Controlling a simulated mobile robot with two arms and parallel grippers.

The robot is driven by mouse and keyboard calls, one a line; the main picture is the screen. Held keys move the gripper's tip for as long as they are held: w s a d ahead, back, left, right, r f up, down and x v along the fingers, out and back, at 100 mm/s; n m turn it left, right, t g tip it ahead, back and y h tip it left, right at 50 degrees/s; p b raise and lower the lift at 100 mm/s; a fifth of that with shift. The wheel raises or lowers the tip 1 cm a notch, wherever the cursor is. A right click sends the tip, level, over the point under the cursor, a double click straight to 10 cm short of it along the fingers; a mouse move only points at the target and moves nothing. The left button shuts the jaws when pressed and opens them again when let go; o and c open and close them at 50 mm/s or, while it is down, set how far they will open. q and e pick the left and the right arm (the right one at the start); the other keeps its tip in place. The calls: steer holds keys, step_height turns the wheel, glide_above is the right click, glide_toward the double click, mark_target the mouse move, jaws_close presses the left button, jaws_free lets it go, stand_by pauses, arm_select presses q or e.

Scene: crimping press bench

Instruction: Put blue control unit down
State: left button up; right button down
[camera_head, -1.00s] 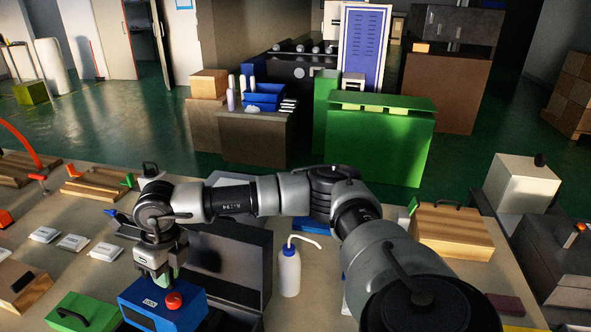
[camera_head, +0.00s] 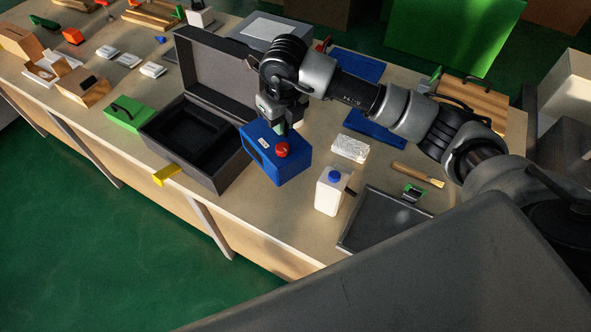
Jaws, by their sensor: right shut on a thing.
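The blue control unit (camera_head: 270,165) is a blue box with a red knob on top and a dark front panel. My right gripper (camera_head: 278,125) is shut on its top and holds it just right of the open dark case (camera_head: 160,135). The unit seems to be above the bench; the gap beneath it is hard to judge. The case has a dark recessed insert, a raised lid at the back and a yellow tab at its front edge. My left gripper is not in view.
A white bottle with a blue cap (camera_head: 332,190) and a white speckled block (camera_head: 350,148) stand right of the unit. A dark tray (camera_head: 385,222) lies near the front edge. A green box (camera_head: 128,113) is left of the case. Some bench is bare between unit and bottle.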

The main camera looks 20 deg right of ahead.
step_height(320, 180, down, 5)
steer(key=shift+p, duration=0.55)
steer(key=shift+f+p, duration=0.4)
steer(key=shift+f, duration=2.15)
steer(key=shift+f, duration=0.15)
steer(key=c, duration=1.1)
jaws_free()
steer(key=shift+s, duration=0.1)
